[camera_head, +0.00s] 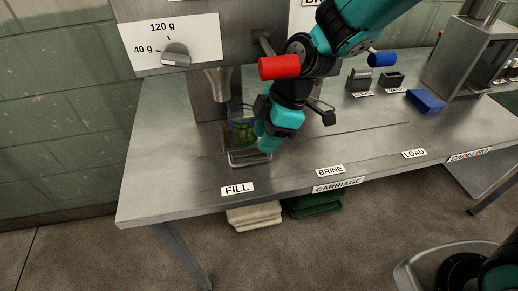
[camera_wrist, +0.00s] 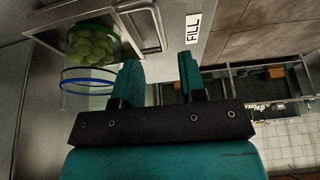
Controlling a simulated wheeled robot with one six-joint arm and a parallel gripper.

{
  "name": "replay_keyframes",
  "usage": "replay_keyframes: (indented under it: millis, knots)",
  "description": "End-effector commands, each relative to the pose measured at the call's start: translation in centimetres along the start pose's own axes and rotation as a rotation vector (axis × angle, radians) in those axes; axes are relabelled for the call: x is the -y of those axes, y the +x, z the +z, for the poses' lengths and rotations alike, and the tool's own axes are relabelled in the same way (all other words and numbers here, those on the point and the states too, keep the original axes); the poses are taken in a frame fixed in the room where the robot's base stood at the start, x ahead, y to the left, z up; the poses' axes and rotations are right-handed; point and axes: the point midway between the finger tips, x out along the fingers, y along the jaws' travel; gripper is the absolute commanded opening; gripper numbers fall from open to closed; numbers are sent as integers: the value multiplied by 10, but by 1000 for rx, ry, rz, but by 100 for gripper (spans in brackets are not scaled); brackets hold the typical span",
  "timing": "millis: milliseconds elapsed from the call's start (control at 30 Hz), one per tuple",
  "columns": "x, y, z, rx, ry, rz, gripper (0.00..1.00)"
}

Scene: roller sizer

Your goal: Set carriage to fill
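The carriage (camera_head: 250,160) is a metal frame at the left end of the bench, behind the FILL label (camera_head: 237,189). A clear jar with green olives (camera_head: 243,131) stands in it, under the metal spout. In the wrist view the carriage's metal loop (camera_wrist: 154,22) and the jar (camera_wrist: 90,46) with its blue ring show at upper left. My gripper (camera_head: 265,143) is just right of the jar, partly covering it. In the wrist view my gripper (camera_wrist: 161,75) has its fingers apart with nothing seen between them. I cannot tell whether it touches the carriage.
The dial (camera_head: 176,54) marked 40 g and 120 g is at upper left. A red cylinder (camera_head: 279,67) is beside my arm. BRINE (camera_head: 330,171) and LOAD labels run rightward along the bench. A blue block (camera_head: 426,101) and small metal holders stand at the back right. The front-middle bench is clear.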

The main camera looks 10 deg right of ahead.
Motion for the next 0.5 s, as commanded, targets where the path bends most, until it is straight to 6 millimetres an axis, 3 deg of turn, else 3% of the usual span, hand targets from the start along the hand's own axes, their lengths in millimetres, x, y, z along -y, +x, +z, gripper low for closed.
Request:
replay_keyframes:
  millis: [133, 400, 500]
  knots:
    - [0, -12, 0, 0, 0, 1, 38]
    - [0, -15, 0, 1, 0, -1, 38]
    - [0, -15, 1, 0, 13, 0, 15]
